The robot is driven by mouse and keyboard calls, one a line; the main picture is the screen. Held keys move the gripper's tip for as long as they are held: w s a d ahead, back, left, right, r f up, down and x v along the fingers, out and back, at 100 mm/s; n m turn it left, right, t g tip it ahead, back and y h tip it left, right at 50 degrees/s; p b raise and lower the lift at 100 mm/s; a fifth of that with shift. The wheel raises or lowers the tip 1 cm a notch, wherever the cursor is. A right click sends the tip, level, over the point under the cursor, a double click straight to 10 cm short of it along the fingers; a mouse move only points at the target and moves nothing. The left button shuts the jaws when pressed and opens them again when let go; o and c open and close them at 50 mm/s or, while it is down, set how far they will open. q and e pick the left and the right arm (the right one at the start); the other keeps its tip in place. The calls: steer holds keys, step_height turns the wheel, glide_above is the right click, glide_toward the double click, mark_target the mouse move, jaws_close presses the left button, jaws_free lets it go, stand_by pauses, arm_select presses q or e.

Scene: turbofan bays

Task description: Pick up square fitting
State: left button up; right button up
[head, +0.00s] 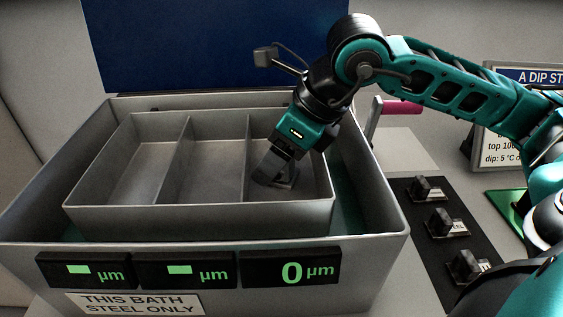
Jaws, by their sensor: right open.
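My right gripper (270,172) reaches down into the right compartment of a grey three-part tray (200,221). Its jaws are open, low near the compartment floor. A small grey piece (288,181), perhaps the square fitting, lies on that floor at the fingertips. The fingers partly hide it, so its shape is unclear and I cannot tell whether they touch it. The left and middle compartments look empty. My left gripper is not in view.
The tray sits inside a larger grey bath (386,236), marked steel only; its right display (290,270) reads 0 µm. At right are a black strip with three black blocks (446,222), a pink handle (402,108) and a sign (487,140). A blue panel (190,45) stands behind.

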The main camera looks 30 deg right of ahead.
jaws_close()
stand_by(0.5)
steer(key=shift+r, duration=0.15)
